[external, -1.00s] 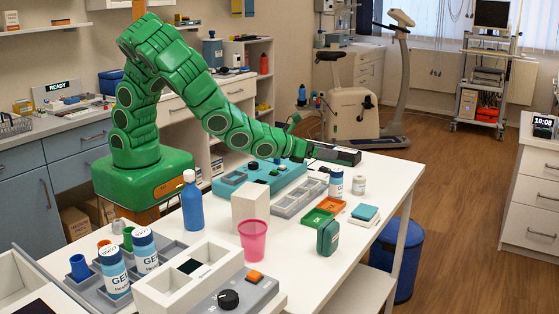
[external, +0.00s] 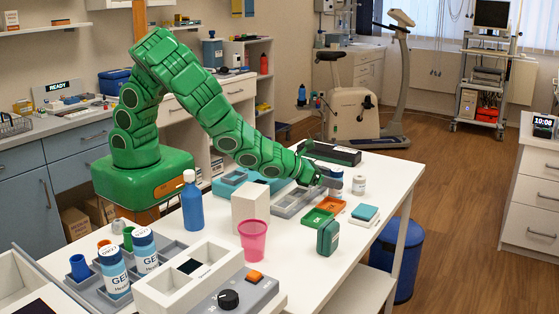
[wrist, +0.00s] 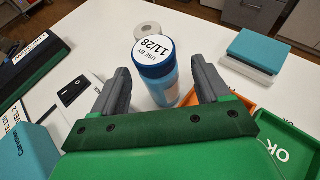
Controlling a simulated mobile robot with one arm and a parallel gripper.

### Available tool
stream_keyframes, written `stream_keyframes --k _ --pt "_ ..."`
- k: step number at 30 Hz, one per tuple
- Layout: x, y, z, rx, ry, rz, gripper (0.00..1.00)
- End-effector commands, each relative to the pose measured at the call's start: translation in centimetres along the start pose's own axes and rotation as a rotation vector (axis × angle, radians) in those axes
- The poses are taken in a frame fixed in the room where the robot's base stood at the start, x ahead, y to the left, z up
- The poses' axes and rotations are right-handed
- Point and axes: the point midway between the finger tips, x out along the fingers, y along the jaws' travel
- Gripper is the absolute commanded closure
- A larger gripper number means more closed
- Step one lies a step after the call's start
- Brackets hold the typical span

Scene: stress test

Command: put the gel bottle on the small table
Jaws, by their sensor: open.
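In the external view, two blue-and-white bottles labelled GEL (external: 114,270) (external: 144,248) stand in a grey tray at the front left. A similar bottle with a blue cap (external: 337,174) stands on the white table by my gripper (external: 328,181), partly hidden by it. In the wrist view this bottle (wrist: 161,84) stands between the two spread fingers of my gripper (wrist: 160,88); its lid reads "USE BY 11/28". The fingers are open with gaps on both sides. A lower white surface (external: 358,292) shows beside the table; I cannot tell if it is the small table.
Green and orange trays (external: 317,218) (external: 331,206), a teal box (external: 364,212) and a small white jar (external: 358,185) lie close to my gripper. A pink cup (external: 252,240), a white block (external: 249,204) and a blue bottle (external: 192,202) stand further left.

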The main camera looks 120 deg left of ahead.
Motion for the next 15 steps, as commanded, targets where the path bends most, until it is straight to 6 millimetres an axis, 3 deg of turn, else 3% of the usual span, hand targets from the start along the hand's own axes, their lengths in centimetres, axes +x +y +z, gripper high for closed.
stream_keyframes --k 15 --pt "4.1 0.1 -0.5 -0.003 0.000 0.001 0.24"
